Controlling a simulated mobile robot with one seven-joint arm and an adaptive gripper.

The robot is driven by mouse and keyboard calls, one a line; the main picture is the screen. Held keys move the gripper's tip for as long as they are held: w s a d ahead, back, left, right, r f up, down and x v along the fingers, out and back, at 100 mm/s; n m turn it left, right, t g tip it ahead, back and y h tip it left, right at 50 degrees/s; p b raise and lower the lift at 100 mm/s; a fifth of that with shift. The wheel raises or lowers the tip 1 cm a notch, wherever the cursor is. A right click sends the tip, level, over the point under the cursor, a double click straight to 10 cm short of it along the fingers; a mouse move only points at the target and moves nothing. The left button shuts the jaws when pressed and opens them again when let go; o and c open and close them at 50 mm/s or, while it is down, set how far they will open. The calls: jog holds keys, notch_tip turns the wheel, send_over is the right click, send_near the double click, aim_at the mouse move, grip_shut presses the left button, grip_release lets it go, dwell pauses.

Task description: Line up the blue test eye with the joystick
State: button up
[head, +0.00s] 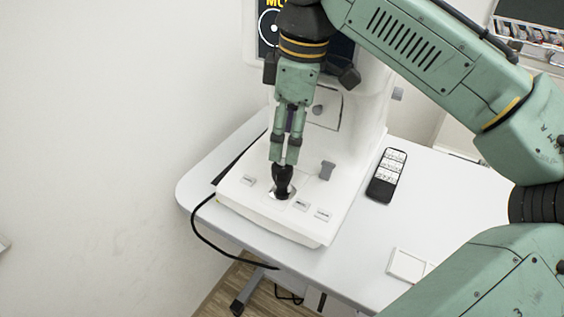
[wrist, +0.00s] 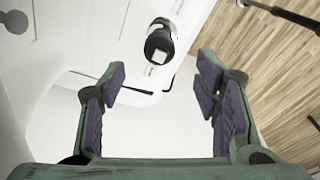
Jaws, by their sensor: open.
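The black joystick (head: 281,181) stands on the white base of the eye-test machine (head: 247,205). My gripper (head: 284,158) points down just above the joystick, its fingertips close to the knob; I cannot tell if they touch it. In the wrist view the jaws (wrist: 162,78) are open, with the joystick (wrist: 160,42) showing ahead between and beyond the fingertips. The machine's screen (head: 268,28) shows part of a white ring and yellow letters. My arm covers most of the screen, and no blue test eye is visible.
Small labelled buttons (head: 322,215) sit on the base near the joystick. A black remote (head: 387,176) lies on the white table (head: 440,180) to the right. A black cable (head: 193,222) hangs over the table's left edge. A wall is at left.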

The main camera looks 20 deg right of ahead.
aim_at(282, 160)
jog(key=f, duration=0.8)
jog(key=shift+w+a+f, duration=0.25)
jog(key=shift+a+f, duration=0.05)
jog(key=shift+a, duration=0.1)
jog(key=shift+c, duration=0.2)
jog(key=c, duration=1.2)
jog(key=shift+w+a+r+p, duration=0.1)
jog(key=shift+w+p, duration=0.15)
jog(key=shift+p, duration=0.1)
jog(key=shift+w+a, duration=0.25)
jog(key=shift+w, duration=0.75)
jog(key=shift+w+p, duration=0.25)
jog(key=shift+p, duration=0.05)
jog(key=o, duration=1.2)
jog(key=shift+s, duration=0.1)
